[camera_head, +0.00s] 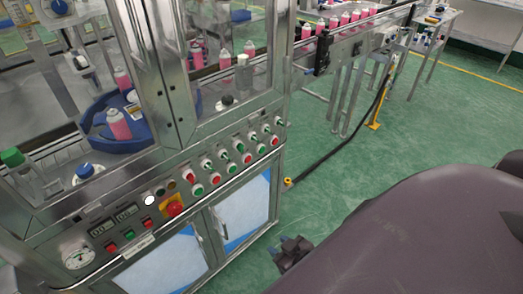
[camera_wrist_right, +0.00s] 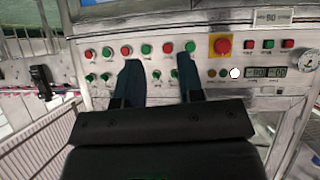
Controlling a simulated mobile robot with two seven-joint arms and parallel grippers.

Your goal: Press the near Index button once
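The control panel (camera_head: 165,205) of the metal machine carries rows of red and green buttons and small switches. The labels are too small to read, so I cannot tell which button is the near Index button. The panel also shows in the right wrist view (camera_wrist_right: 205,62). My right gripper (camera_head: 291,252) is in front of the lower cabinet doors in the head view, apart from the panel. In the right wrist view its two dark fingers (camera_wrist_right: 160,80) stand apart with nothing between them, overlapping part of the button rows. My left gripper is not in view.
A red emergency stop on a yellow plate (camera_head: 174,208) sits among the buttons. Pink cans (camera_head: 118,124) stand behind the machine's frame, and others line a conveyor (camera_head: 350,35).

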